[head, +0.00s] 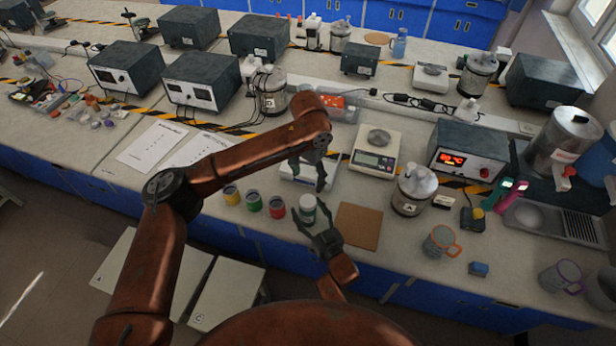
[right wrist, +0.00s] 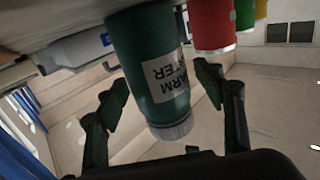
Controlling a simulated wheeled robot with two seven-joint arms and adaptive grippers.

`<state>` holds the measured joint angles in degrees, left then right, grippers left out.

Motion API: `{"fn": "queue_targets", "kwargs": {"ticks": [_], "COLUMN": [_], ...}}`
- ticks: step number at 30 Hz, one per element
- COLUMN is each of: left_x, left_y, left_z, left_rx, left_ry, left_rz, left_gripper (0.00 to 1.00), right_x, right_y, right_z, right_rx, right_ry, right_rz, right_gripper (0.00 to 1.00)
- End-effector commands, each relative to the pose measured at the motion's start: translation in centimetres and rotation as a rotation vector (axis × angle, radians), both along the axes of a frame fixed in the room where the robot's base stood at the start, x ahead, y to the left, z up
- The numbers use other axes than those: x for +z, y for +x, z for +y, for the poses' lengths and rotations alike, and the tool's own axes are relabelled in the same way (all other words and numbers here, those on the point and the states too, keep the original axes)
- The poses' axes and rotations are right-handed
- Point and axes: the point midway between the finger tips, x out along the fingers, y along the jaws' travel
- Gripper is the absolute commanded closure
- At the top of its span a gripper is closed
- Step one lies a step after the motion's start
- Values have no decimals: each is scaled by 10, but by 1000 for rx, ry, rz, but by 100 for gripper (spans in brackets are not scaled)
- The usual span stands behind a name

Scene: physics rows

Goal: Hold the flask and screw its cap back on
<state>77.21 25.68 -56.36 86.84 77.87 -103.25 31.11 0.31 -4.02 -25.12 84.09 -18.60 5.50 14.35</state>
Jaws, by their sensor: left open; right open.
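The flask (head: 308,210) is dark green with a white label and stands upright near the table's front edge. In the right wrist view, which is upside down, the flask (right wrist: 150,60) shows "WARM WATER" lettering. A pale grey ribbed cap (right wrist: 172,130) sits at its top end; I cannot tell whether it is screwed tight. My right gripper (head: 314,220) is open at the flask's near side. In the wrist view its fingers (right wrist: 162,92) are spread to either side of the flask, apart from it. My left gripper (head: 308,178) is open and empty above the flask.
Red (head: 277,207), green (head: 253,201) and yellow (head: 231,195) jars stand in a row left of the flask. A brown board (head: 358,226) lies to its right. A scale (head: 375,155) and a steel canister (head: 412,195) stand farther right. A white device (head: 290,172) is behind.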

Motion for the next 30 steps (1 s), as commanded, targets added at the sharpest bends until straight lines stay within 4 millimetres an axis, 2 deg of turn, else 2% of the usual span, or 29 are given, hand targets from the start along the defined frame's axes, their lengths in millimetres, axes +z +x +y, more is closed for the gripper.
{"fn": "queue_targets", "kwargs": {"ticks": [7, 11, 21, 25, 30], "left_x": [0, 0, 0, 0, 0], "left_y": [0, 0, 0, 0, 0], "left_z": [0, 0, 0, 0, 0], "left_rx": [0, 0, 0, 0, 0], "left_ry": [0, 0, 0, 0, 0], "left_rz": [0, 0, 0, 0, 0], "left_gripper": [40, 40, 40, 40, 40], "right_x": [0, -1, -1, -1, -1], "right_y": [-2, -13, -74, -92, -105], "right_z": [-1, -7, -38, -47, -54], "right_rx": [0, -1, 0, -1, 0], "right_ry": [0, -1, -1, -1, 0], "right_rz": [0, 2, 2, 2, 1], "right_gripper": [38, 38, 38, 38, 38]}}
